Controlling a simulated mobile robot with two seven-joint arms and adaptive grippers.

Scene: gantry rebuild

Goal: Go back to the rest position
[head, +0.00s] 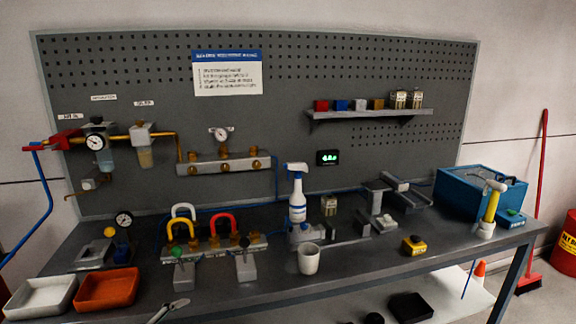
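A white spray bottle (297,207) stands upright near the middle. A white cup (308,260) stands near the front edge.
A white tray (40,297) and an orange tray (107,290) sit at the front left. A blue toolbox (468,194) stands at the right end. A shelf (370,114) is on the pegboard (300,60). A red broom (537,190) leans at the right.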

